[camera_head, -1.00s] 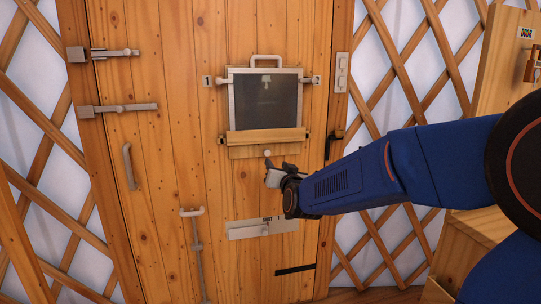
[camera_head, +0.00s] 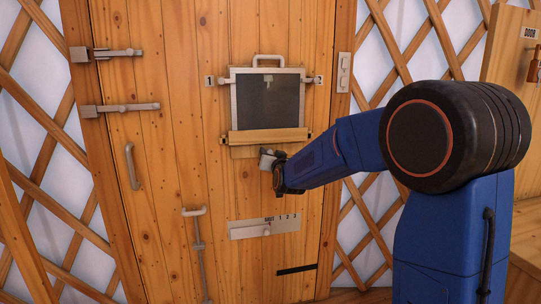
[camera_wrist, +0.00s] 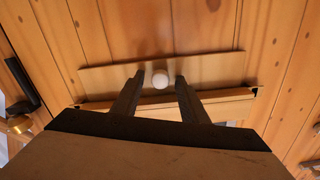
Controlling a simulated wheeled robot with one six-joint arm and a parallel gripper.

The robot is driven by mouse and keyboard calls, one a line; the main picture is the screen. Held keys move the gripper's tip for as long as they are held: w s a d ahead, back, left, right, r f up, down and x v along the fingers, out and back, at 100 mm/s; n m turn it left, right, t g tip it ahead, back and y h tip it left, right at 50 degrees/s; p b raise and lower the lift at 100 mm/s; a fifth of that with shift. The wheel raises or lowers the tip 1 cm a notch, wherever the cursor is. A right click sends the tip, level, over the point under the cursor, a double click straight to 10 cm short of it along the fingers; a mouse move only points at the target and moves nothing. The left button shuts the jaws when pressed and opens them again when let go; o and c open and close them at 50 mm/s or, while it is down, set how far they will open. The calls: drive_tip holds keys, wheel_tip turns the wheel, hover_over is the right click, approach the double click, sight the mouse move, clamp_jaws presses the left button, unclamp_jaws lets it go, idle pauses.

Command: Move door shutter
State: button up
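The wooden door (camera_head: 170,180) has a dark framed window (camera_head: 270,100) with a wooden ledge (camera_head: 268,135) across its bottom. A thin wooden shutter board (camera_head: 242,152) shows just below the ledge. The wrist view shows this board (camera_wrist: 215,70) with a round white knob (camera_wrist: 160,79). My gripper (camera_head: 268,158) is just below the ledge and hides the knob in the head view. In the wrist view my gripper's fingers (camera_wrist: 159,81) are open, one on each side of the knob, with small gaps visible.
Two bolts (camera_head: 125,108) and a handle (camera_head: 131,165) are on the door's left. A pale plate with numbers (camera_head: 262,228) and a vertical rod (camera_head: 198,250) are below. A black latch (camera_wrist: 22,85) shows at left in the wrist view.

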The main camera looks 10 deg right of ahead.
clamp_jaws()
wheel_tip(320, 180, down, 23)
drive_tip(key=shift+r, duration=0.2)
idle(0.4)
unclamp_jaws()
drive_tip(key=shift+f, duration=0.15)
